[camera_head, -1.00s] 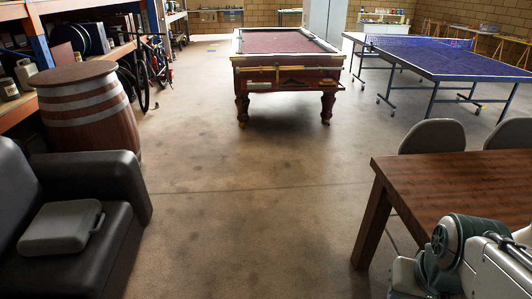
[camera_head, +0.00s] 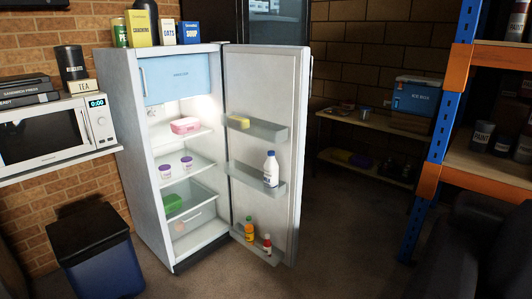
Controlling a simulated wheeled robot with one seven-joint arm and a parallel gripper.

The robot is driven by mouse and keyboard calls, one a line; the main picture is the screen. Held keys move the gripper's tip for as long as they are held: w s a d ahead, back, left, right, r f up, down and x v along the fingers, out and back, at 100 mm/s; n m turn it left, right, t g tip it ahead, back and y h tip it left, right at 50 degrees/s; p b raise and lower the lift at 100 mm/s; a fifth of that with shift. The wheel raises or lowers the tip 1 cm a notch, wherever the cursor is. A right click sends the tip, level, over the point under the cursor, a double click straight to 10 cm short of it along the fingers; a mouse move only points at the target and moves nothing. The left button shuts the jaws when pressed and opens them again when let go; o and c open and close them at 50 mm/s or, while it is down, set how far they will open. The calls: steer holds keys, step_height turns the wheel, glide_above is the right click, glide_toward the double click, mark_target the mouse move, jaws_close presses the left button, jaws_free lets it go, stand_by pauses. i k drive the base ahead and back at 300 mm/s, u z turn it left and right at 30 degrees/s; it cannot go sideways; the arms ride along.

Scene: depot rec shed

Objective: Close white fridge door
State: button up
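The white fridge (camera_head: 131,132) stands against the brick wall, left of centre in the head view. Its door (camera_head: 240,72) is wide open, hinged on the right side and swung out to the right. The door's inner side faces me, with shelves holding a milk bottle (camera_head: 271,169), a yellow item (camera_head: 239,122) and two sauce bottles. Inside are a blue freezer flap (camera_head: 170,83), a pink container (camera_head: 185,126), two small tubs and a green item in the drawer. My gripper is not in view.
A blue bin (camera_head: 105,262) stands left of the fridge, below a microwave (camera_head: 50,132) on a shelf. Tins and boxes stand on the fridge top. Right are a low bench (camera_head: 375,122), an orange-and-blue rack (camera_head: 437,130) and a dark sofa (camera_head: 470,245). Floor before the door is clear.

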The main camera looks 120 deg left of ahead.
mark_target(266, 85)
steer(key=u, duration=4.65)
